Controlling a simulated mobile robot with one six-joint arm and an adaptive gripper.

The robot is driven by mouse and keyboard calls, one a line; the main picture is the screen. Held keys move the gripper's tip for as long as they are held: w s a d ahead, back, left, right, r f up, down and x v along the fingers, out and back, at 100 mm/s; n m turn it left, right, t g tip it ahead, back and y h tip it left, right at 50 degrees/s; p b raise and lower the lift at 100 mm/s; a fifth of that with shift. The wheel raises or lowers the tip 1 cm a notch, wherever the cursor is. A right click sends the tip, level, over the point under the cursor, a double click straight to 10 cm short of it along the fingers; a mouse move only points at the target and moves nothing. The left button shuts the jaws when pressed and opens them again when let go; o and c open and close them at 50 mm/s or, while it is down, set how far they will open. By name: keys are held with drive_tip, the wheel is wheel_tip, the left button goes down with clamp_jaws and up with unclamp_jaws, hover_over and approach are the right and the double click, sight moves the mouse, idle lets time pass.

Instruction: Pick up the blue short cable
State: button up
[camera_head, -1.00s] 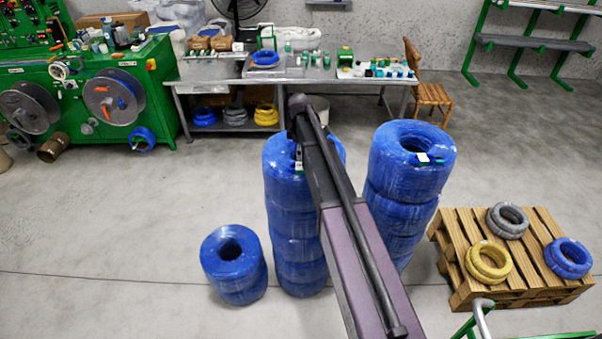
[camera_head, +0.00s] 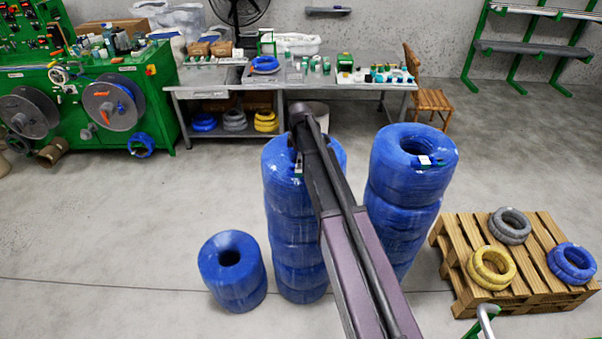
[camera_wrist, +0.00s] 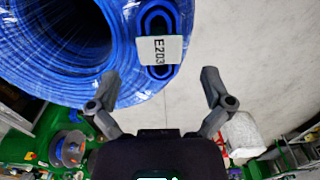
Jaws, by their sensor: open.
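A short blue cable (camera_wrist: 160,71) is bent into a narrow loop and lies against a large wrapped blue coil in the wrist view. A white tag marked E203 (camera_wrist: 157,50) covers its middle. My gripper (camera_wrist: 160,84) is open and empty, one finger on each side below the loop. The loop's lower end sits close to the line between the fingertips, with no contact visible. In the head view, my arm hides the gripper and part of the top of the middle coil stack (camera_head: 295,225).
A tall coil stack (camera_head: 405,195) stands close on the right and a short one (camera_head: 232,270) on the left. A wooden pallet (camera_head: 470,290) with grey, yellow and blue coils is at right. A workbench (camera_head: 345,86) stands behind. Open floor lies at left.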

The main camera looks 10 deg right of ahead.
drive_tip(key=shift+d+f+b, duration=0.2)
drive_tip(key=shift+f+b, duration=1.9)
drive_tip(key=shift+f, duration=0.2)
drive_tip(key=c, duration=1.2)
